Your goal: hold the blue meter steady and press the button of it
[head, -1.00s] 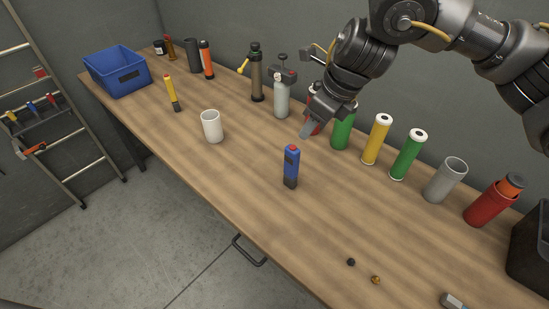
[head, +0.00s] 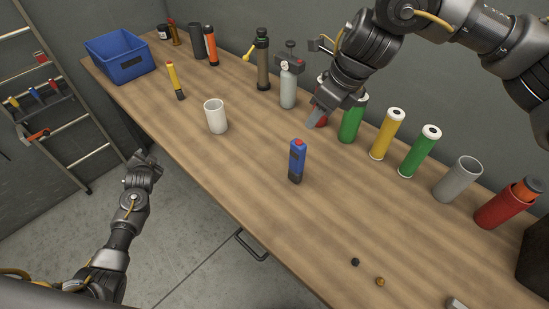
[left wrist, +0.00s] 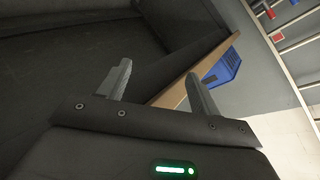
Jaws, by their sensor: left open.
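The blue meter (head: 297,162) stands upright on the wooden workbench, with a red button (head: 299,142) on its top and a dark base. My right gripper (head: 314,117) is above the bench, up and to the right of the meter and apart from it. I cannot tell how far its fingers are parted. My left gripper (head: 146,160) is off the bench's front edge, left of the meter and far from it. In the left wrist view my left gripper (left wrist: 158,88) has its two fingers apart with nothing between them.
A white cup (head: 216,117) stands left of the meter. Behind are a grey spray bottle (head: 288,88), green tubes (head: 351,120) and a yellow tube (head: 387,134). A blue bin (head: 120,58) is at the far left. Bench (head: 250,190) around the meter is clear.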

